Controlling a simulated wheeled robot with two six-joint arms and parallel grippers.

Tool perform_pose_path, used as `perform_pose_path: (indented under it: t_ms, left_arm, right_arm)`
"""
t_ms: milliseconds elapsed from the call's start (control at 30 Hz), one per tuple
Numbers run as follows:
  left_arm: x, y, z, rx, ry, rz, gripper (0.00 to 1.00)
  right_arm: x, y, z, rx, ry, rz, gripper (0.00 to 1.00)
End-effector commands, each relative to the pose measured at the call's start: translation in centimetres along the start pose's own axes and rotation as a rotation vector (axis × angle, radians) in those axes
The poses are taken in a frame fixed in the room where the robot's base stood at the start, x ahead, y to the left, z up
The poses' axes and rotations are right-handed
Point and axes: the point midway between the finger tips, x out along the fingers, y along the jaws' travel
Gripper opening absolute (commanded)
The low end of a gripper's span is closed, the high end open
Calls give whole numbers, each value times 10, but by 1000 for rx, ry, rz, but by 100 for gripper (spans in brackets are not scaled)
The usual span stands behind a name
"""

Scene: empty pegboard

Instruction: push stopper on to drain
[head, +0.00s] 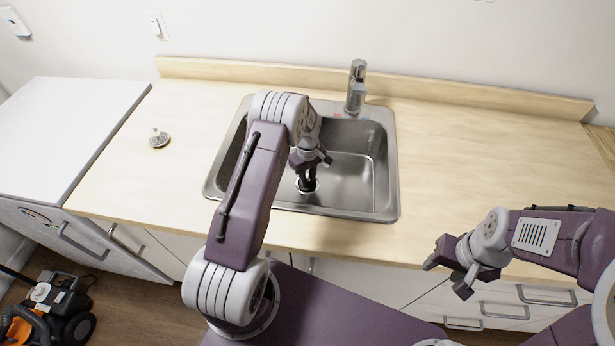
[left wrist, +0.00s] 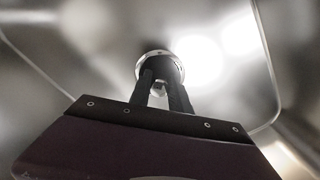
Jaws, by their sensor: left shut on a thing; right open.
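The stainless sink (head: 385,165) is set in the wooden counter. My left gripper (head: 306,184) reaches down into the sink, its dark fingers over the drain (head: 314,186). In the left wrist view my left gripper (left wrist: 163,84) is shut on a small light knob (left wrist: 158,89), which looks like the stopper's. A round metal rim (left wrist: 153,54) shows around the fingertips. The fingers hide most of the drain, so I cannot tell whether the stopper is seated. My right gripper (head: 447,273) is open and empty, in front of the counter at the right.
A round metal piece with an upright knob (head: 159,139) sits on the counter left of the sink. The faucet (head: 356,88) stands behind the sink. The sink walls surround my left gripper. The counter right of the sink is clear.

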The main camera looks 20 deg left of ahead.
Motion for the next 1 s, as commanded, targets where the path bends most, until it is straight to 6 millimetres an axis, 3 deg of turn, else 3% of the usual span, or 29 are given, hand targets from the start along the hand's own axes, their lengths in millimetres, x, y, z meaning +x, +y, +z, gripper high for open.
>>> perform_pose_path:
  t_ms: [133,167,233,567,1000]
  left_arm:
    - [5,0,0,0,-1,-1,0]
    - [4,0,0,0,-1,-1,29]
    - [4,0,0,0,-1,-1,48]
    - [2,0,0,0,0,0,49]
    - [-78,0,0,0,1,1,49]
  right_arm:
    - [4,0,0,0,0,0,49]
    - [3,0,0,0,0,0,49]
    - [2,0,0,0,0,0,49]
    - [3,0,0,0,0,0,49]
    - [7,0,1,0,0,0,49]
